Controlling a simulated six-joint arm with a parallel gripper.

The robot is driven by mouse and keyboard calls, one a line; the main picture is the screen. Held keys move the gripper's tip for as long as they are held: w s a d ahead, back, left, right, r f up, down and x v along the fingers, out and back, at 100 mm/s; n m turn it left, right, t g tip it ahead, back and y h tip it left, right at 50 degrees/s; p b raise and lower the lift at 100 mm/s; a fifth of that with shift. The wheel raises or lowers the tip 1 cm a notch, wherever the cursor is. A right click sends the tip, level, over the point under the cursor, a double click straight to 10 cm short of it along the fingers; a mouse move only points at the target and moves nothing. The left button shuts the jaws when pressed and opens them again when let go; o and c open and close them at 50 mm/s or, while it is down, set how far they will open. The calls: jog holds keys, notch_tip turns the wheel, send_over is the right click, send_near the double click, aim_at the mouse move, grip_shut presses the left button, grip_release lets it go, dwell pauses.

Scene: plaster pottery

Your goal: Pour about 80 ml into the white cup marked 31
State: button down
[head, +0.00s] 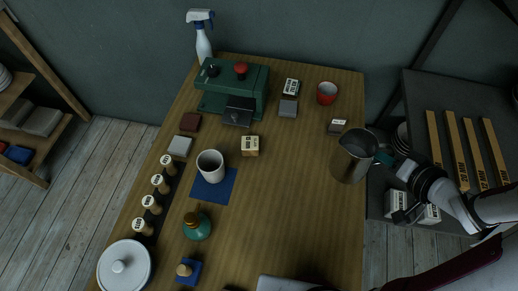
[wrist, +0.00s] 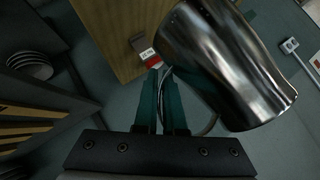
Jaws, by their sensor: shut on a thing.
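A shiny metal pitcher (head: 350,164) is held by its handle side at the right edge of the table, its mouth facing up in the head view. My gripper (head: 384,158) is shut on its handle, to the right of its body. In the wrist view, the teal fingers of my gripper (wrist: 161,82) close on the handle, and the pitcher body (wrist: 225,65) fills the upper right. A white cup (head: 211,166) stands upright on a blue mat (head: 214,192) left of the table's middle, well apart from the pitcher. I cannot read a mark on the cup, and the pitcher's contents are hidden.
A green machine (head: 235,88) stands at the back. A red cup (head: 327,93) stands at the back right. The table between cup and pitcher is mostly clear.

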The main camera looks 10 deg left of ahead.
jog(key=w+a+r+n+g+y, duration=0.2)
jog(key=w+a+n+g, duration=0.15)
jog(key=w+a, duration=0.4)
jog(key=w+a+r+n+g+y, duration=0.2)
jog(key=w+a+r+n, duration=0.15)
jog(key=w+a, duration=0.35)
jog(key=a+f+n+g, duration=0.2)
jog(key=a+n+g, duration=0.2)
jog(key=a, duration=0.8)
jog(key=a+f+n+g, duration=0.2)
jog(key=a+n+g, duration=0.2)
jog(key=a, duration=0.8)
jog(key=shift+w+d+f, duration=0.1)
jog(key=shift+d+f, duration=0.1)
jog(key=shift+f, duration=1.45)
jog(key=shift+d+f, duration=0.15)
jog(key=shift+f, duration=1.45)
jog(key=shift+a+t, duration=0.1)
jog(key=shift+t, duration=0.15)
jog(key=shift+f, duration=0.15)
